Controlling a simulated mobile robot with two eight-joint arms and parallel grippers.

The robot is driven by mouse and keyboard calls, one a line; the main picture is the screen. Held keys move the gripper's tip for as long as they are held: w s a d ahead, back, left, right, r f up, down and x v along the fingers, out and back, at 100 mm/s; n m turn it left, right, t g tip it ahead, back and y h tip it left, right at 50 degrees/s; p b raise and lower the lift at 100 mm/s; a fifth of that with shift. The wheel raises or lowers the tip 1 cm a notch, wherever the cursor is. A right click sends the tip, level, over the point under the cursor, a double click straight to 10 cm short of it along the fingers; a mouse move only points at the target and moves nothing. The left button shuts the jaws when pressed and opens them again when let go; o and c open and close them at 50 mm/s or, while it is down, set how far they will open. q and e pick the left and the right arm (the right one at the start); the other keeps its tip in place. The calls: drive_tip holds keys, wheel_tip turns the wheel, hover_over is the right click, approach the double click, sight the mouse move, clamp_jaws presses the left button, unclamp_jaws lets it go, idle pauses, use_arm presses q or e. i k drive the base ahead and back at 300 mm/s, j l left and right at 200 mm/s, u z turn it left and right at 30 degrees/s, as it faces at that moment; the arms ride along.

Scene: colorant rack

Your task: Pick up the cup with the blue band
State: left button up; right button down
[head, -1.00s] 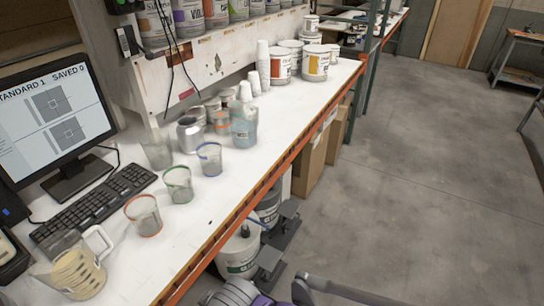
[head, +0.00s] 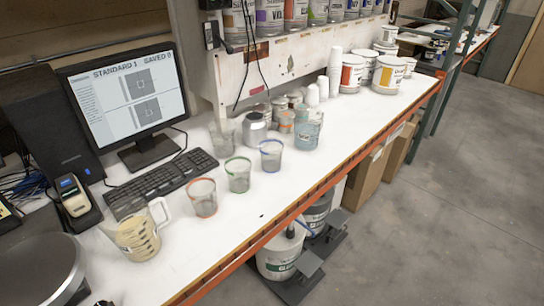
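The cup with the blue band (head: 271,156) is a small clear cup with a blue ring at its rim. It stands upright on the white bench (head: 240,215). A green-banded cup (head: 238,176) stands just left of it, and an orange-banded cup (head: 203,199) stands further left and nearer. Neither gripper shows in the head view now.
A larger clear container (head: 308,131) stands right behind the blue-banded cup. A silver can (head: 254,131) and a clear beaker (head: 222,137) are behind too. A pitcher (head: 137,238) and keyboard (head: 160,184) lie left. The bench's orange front edge (head: 262,250) is nearby.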

sight(271, 148)
drive_tip(key=i+l+u, duration=0.1)
drive_tip(key=u, duration=0.9)
drive_tip(key=l+u, duration=0.35)
drive_tip(key=l, duration=0.2)
drive_tip(key=k+l+u, duration=0.15)
drive_tip(key=l+u, duration=0.25)
drive_tip(key=l, duration=0.1)
